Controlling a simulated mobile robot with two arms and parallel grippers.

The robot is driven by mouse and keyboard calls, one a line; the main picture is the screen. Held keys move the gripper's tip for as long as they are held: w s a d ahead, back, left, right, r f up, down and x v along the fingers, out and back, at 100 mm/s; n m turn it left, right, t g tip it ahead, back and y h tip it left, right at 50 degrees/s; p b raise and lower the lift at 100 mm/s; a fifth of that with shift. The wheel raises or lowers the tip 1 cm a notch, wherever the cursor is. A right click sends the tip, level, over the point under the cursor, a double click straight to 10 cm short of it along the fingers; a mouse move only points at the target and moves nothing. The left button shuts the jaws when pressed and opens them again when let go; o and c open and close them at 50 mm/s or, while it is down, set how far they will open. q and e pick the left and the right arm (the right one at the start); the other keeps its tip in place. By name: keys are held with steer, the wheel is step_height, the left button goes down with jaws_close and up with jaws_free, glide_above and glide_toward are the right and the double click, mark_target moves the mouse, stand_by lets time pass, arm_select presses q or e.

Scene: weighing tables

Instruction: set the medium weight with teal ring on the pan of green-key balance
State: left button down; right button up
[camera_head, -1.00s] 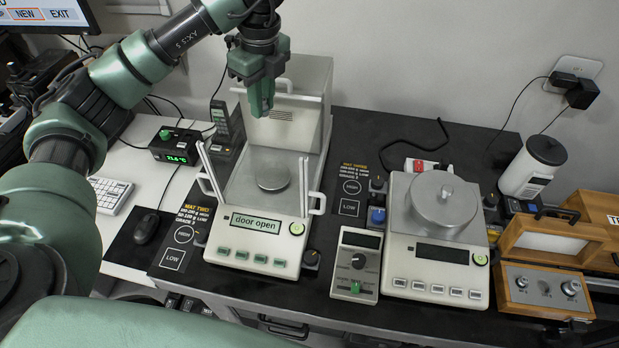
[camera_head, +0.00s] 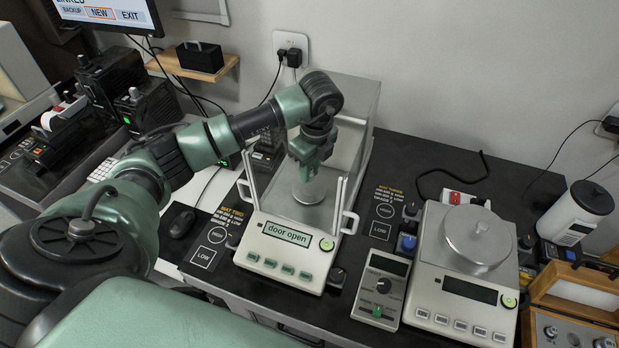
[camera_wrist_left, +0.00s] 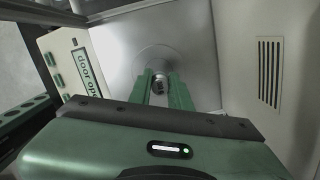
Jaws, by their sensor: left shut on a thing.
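The green-key balance (camera_head: 282,253) stands left of centre in the head view, and its display reads "door open". Its round pan (camera_head: 307,193) lies inside the open draft shield and also shows in the left wrist view (camera_wrist_left: 158,58). My left gripper (camera_head: 308,170) points down inside the shield, above the pan. In the left wrist view it is shut on a small grey metal weight (camera_wrist_left: 159,88), held between the green fingers. The weight's ring colour is too small to tell, and so is any gap to the pan. My right gripper is not in view.
The shield's upright door handles (camera_head: 341,205) stand close to my left wrist. A second balance (camera_head: 460,290) with a covered pan stands to the right, with a small control box (camera_head: 381,290) between them. A wooden case (camera_head: 570,325) is at the far right.

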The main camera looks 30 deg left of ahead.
arm_select(q)
step_height(320, 180, down, 4)
steer(key=shift+r+p, duration=0.2)
steer(key=shift+p, duration=0.2)
steer(key=shift+f, duration=0.2)
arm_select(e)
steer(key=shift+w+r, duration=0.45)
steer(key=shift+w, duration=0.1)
arm_select(q)
steer(key=shift+f, duration=0.2)
steer(key=c, duration=1.3)
jaws_free()
steer(key=shift+r, duration=0.1)
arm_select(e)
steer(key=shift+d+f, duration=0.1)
arm_select(q)
steer(key=shift+r, duration=0.1)
